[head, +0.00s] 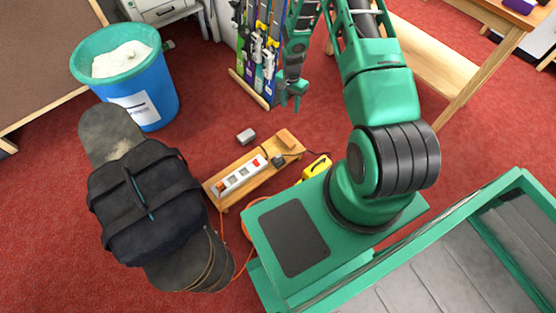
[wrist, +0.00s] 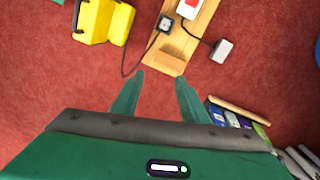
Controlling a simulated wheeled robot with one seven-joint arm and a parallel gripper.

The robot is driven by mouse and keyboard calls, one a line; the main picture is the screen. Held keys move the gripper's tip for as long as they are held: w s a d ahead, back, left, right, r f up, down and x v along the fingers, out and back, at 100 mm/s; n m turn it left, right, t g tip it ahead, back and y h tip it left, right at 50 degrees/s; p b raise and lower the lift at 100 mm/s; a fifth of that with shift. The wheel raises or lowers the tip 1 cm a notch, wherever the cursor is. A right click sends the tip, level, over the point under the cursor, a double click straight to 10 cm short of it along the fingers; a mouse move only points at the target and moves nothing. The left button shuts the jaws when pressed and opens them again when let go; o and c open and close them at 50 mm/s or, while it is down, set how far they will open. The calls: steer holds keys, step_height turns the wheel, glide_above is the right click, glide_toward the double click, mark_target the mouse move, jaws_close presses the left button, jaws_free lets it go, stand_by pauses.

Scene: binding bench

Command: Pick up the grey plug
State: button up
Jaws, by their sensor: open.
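Two pieces could be the grey plug, and I cannot tell which it is. A light grey block (head: 246,135) lies on the red carpet beside the wooden board; in the wrist view this block (wrist: 221,51) has a thin cord running towards the board. A darker grey square piece (head: 278,160) sits on the board past the strip's end; in the wrist view this piece (wrist: 167,24) has a dark cord. My gripper (head: 293,100) is open and empty, above the carpet and apart from both. In the wrist view its fingers (wrist: 160,79) point towards the board's end.
The wooden board (head: 221,192) carries a white power strip (head: 240,176) and a small wooden block (head: 287,138). A yellow case (head: 317,167) is close by. A blue bin (head: 150,92), a black bag (head: 146,203) and a rack (head: 258,60) stand around. Carpet near the grey block is clear.

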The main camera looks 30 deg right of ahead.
mark_target(278, 155)
steer(key=s+a+f+m, duration=0.1)
steer(key=a+f, duration=0.1)
steer(key=f, duration=0.5)
steer(key=s+a+f+m, duration=0.1)
steer(key=s+a+f, duration=0.1)
steer(key=f, duration=0.4)
steer(key=s+a+f+m+y, duration=0.1)
steer(key=a+f, duration=0.2)
steer(key=f, duration=0.4)
steer(key=shift+s+f, duration=0.15)
steer(key=shift+f, duration=0.15)
steer(key=shift+s+a+f, duration=0.1)
steer(key=shift+a+f, duration=0.1)
steer(key=shift+f, duration=1.6)
steer(key=shift+s+a+f, duration=0.1)
steer(key=shift+a+f, duration=0.15)
steer(key=shift+f, duration=1.5)
steer(key=shift+s+a+f, duration=0.1)
steer(key=shift+a+f, duration=0.1)
steer(key=shift+f, duration=1.6)
steer(key=shift+c, duration=0.3)
steer(key=c, duration=0.7)
